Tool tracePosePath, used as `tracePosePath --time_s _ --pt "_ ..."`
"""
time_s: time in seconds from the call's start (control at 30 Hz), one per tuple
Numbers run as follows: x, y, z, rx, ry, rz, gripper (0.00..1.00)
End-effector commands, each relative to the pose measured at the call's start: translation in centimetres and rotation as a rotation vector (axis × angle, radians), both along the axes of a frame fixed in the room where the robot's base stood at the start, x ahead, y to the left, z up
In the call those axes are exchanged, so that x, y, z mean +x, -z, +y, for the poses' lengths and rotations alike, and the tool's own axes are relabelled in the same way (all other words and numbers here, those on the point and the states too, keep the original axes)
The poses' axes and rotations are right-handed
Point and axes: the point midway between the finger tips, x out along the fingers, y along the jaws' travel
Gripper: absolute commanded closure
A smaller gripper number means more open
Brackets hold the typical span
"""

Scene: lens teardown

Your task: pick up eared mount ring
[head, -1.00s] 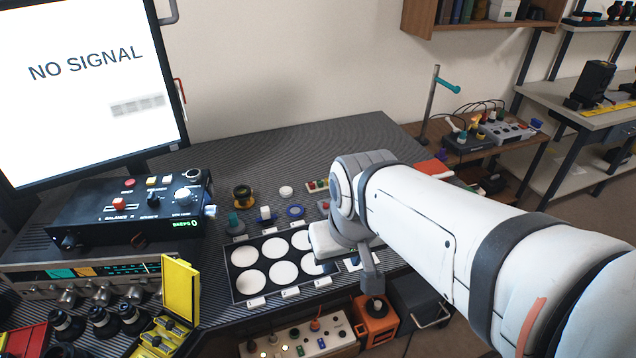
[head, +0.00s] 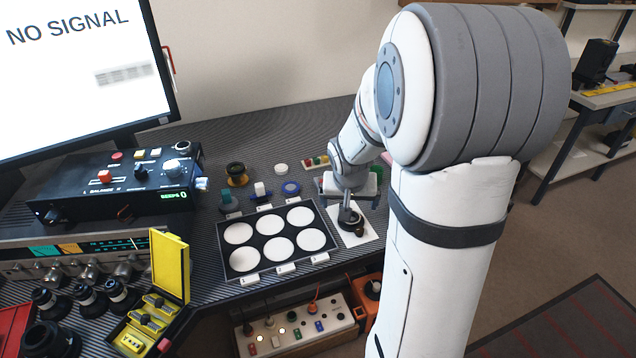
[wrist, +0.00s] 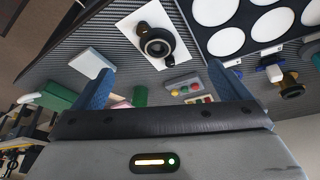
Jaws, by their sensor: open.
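A dark lens part (wrist: 157,42) stands on that sheet (wrist: 128,27).
A black tray with several white discs (head: 228,267) lies left of the sheet. A black-and-gold ring part (head: 237,175), a white disc (head: 281,169) and a teal knob-like part (head: 226,198) stand behind it. A yellow case (head: 170,265) and the monitor (head: 80,70) are left.

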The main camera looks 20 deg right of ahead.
Motion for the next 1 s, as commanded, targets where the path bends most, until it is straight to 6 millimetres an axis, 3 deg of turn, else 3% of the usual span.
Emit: tracePosePath --time_s 0.03,0.2,1.0 --pt "1.0 2.5 -0.9 0.006 0.025 0.0 0.03" --pt "3.3 6.4 -2.8 0.019 0.077 -0.028 0.03" --pt "7.2 14.6 -4.8 0.026 0.094 -0.039 0.03"
